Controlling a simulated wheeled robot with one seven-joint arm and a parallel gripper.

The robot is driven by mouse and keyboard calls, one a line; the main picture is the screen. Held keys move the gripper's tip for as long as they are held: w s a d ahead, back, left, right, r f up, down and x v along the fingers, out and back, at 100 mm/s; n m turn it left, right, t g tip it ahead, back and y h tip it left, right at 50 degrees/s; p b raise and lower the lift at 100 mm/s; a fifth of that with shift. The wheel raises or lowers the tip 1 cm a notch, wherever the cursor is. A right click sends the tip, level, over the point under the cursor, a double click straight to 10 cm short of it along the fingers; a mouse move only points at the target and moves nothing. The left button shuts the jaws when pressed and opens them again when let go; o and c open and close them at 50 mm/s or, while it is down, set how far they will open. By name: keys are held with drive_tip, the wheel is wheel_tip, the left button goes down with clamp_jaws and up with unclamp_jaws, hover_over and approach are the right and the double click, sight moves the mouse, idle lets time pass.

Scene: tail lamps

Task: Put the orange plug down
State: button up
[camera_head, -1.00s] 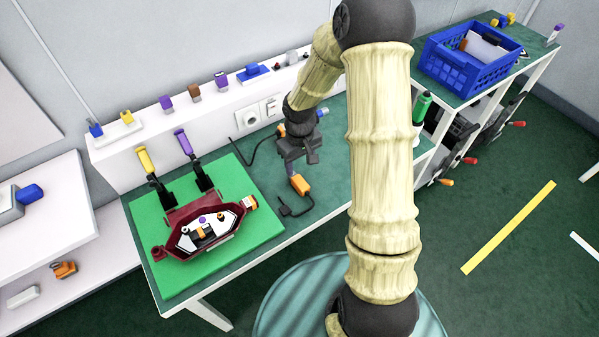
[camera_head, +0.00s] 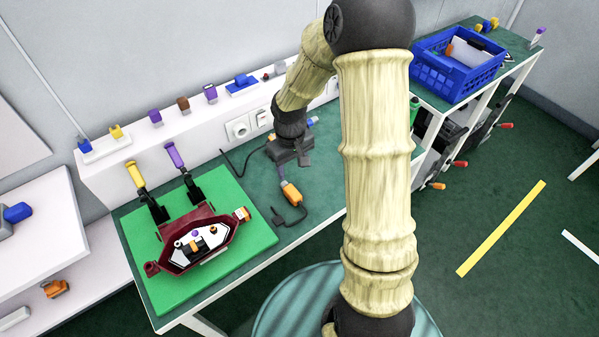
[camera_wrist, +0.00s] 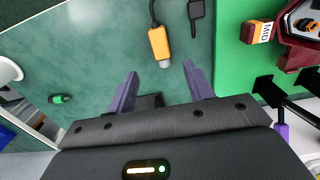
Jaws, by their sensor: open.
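The orange plug (camera_wrist: 159,45) lies on the green bench top with its dark cable attached, just beyond my fingertips in the wrist view. It also shows in the head view (camera_head: 290,194), below my gripper and to the right of the bright green mat. My gripper (camera_wrist: 160,80) is open, with its two purple fingers apart and nothing between them at the tips. The plug is apart from both fingers. In the head view my gripper (camera_head: 289,152) is mostly dark and its fingers are partly hidden.
A dark red lamp housing (camera_head: 200,240) rests on the green mat (camera_head: 255,235), with yellow and purple handled tools (camera_head: 175,156) behind. Wall sockets (camera_head: 240,128) stand behind my gripper. A blue crate (camera_head: 430,78) is on the right bench. Bench top around the plug is mostly clear.

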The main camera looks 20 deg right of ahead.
drive_tip(key=s+r+m+t, duration=0.2)
drive_tip(key=s+r+m, duration=0.1)
drive_tip(key=s+r, duration=0.6)
drive_tip(key=s, duration=0.4)
drive_tip(key=shift+s+r, duration=0.15)
drive_tip(key=shift+r, duration=0.1)
